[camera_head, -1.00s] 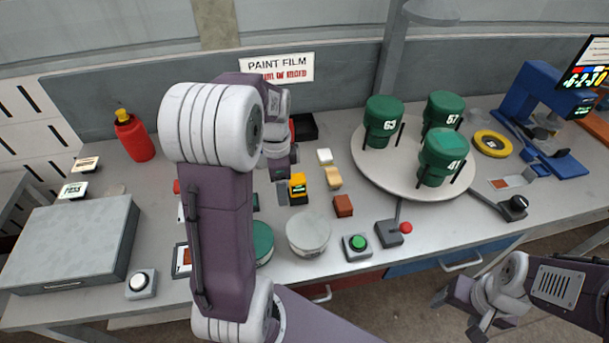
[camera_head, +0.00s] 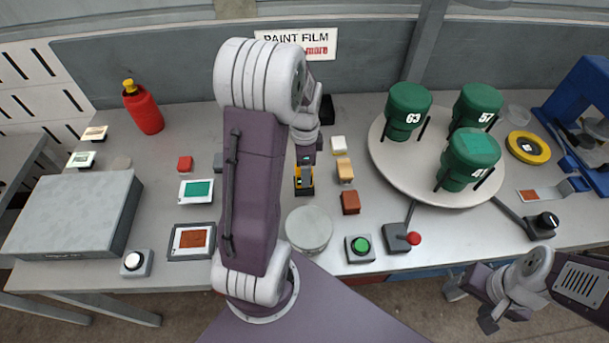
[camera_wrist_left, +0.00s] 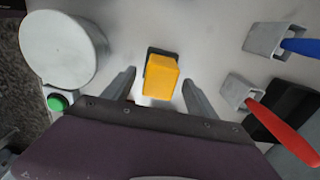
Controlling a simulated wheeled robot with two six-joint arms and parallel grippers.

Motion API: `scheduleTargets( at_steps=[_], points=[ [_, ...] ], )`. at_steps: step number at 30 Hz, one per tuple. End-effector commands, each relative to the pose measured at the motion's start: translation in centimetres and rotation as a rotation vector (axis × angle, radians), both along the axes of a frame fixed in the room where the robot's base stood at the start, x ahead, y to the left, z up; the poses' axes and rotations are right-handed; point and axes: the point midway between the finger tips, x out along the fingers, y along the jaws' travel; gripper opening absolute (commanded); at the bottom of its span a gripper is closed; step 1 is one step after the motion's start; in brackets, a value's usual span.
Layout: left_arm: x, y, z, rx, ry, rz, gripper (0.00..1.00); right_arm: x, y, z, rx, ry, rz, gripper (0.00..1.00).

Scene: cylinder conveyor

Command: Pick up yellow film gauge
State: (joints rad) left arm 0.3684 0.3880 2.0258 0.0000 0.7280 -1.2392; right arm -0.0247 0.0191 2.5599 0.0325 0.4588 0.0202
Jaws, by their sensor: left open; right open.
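The yellow film gauge (camera_head: 304,182) stands on the bench, yellow with a dark base, partly hidden by my left arm in the head view. In the left wrist view the gauge (camera_wrist_left: 161,76) shows as a yellow block between the two fingers of my left gripper (camera_wrist_left: 159,84). Those fingers are open, with a gap on each side of the gauge. In the head view the left gripper is mostly hidden behind its own wrist, just above the gauge. My right gripper (camera_head: 470,306) is open and empty, off the bench's front edge at the lower right.
A round grey lidded can (camera_head: 309,230), a green button (camera_head: 361,246) and a small brown block (camera_head: 350,202) stand near the gauge. A turntable (camera_head: 390,160) with green numbered cans is to the right. In the wrist view, blue (camera_wrist_left: 300,46) and red (camera_wrist_left: 285,125) handles lie to the right.

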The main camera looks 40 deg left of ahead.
Motion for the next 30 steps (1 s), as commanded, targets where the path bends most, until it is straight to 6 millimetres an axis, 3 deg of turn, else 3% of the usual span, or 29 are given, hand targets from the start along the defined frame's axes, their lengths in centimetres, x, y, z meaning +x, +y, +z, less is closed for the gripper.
scheduleTargets(
  at_steps=[4,12,19,30],
  points=[
    [-0.1,0.0,-2.5,-0.001,0.002,0.0,0.66,0.0,0.0,-0.2,0.0,0.0,0.0,0.67],
    [0.0,0.1,-2.9,0.001,-0.001,0.0,0.66,0.0,0.0,-0.2,0.0,0.0,0.0,0.67],
    [0.0,0.1,-2.9,0.0,0.0,0.0,0.02,0.0,0.0,-0.2,0.0,0.0,0.0,0.67],
    [0.1,0.1,-2.1,0.001,-0.003,0.0,0.0,0.0,0.0,-0.1,0.0,0.0,0.0,0.67]
  ],
)
